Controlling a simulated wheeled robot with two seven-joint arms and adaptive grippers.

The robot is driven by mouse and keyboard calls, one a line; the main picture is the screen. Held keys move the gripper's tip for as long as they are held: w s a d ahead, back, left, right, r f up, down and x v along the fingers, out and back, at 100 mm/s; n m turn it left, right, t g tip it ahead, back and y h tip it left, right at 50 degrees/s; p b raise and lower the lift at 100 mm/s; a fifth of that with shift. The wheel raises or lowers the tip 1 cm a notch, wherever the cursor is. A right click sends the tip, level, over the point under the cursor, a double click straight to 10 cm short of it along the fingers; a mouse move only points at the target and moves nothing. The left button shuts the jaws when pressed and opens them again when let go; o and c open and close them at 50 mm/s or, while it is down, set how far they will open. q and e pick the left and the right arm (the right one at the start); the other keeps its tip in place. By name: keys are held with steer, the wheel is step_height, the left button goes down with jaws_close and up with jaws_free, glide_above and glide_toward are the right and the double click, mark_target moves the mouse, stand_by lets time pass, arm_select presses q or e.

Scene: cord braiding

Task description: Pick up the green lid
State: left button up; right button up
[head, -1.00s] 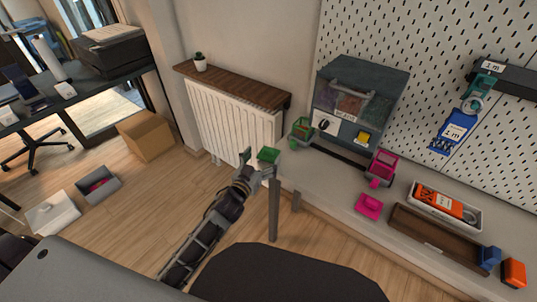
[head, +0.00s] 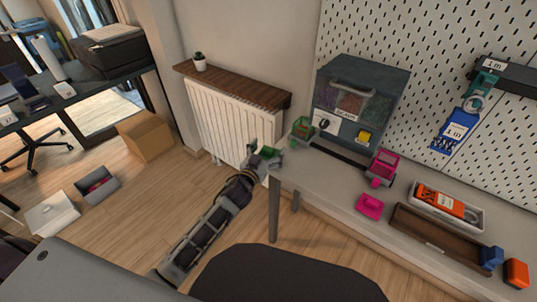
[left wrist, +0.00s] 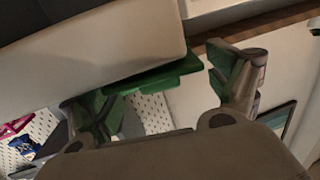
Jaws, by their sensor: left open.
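The green lid (head: 268,152) lies at the left end of the long worktop, partly hidden by my left gripper in the head view. In the left wrist view the lid (left wrist: 165,76) shows as a flat green piece at the worktop's edge, between the fingers. My left gripper (head: 265,156) is open at the lid, with one finger on each side; it also shows in the left wrist view (left wrist: 160,90). The fingers have green inner faces. Whether they touch the lid I cannot tell. My right gripper is not in view.
On the worktop (head: 322,178) a green open box (head: 302,130) stands behind the lid, beside a grey dispenser (head: 358,100). A pink box (head: 383,167) and a pink lid (head: 370,206) are farther right. A radiator (head: 232,125) stands behind the gripper.

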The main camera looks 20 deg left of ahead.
mark_target(268, 149)
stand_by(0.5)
arm_select(q)
steer(key=c, duration=0.9)
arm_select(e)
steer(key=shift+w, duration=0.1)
arm_select(q)
steer(key=shift+c, duration=0.2)
steer(key=shift+r, duration=0.1)
steer(key=shift+w+r, duration=0.1)
steer(key=shift+r, duration=0.2)
step_height(268, 149, up, 7)
steer(key=shift+f+p, duration=0.1)
steer(key=shift+p, duration=1.1)
steer(key=shift+r+p, duration=0.3)
steer(key=shift+r, duration=0.9)
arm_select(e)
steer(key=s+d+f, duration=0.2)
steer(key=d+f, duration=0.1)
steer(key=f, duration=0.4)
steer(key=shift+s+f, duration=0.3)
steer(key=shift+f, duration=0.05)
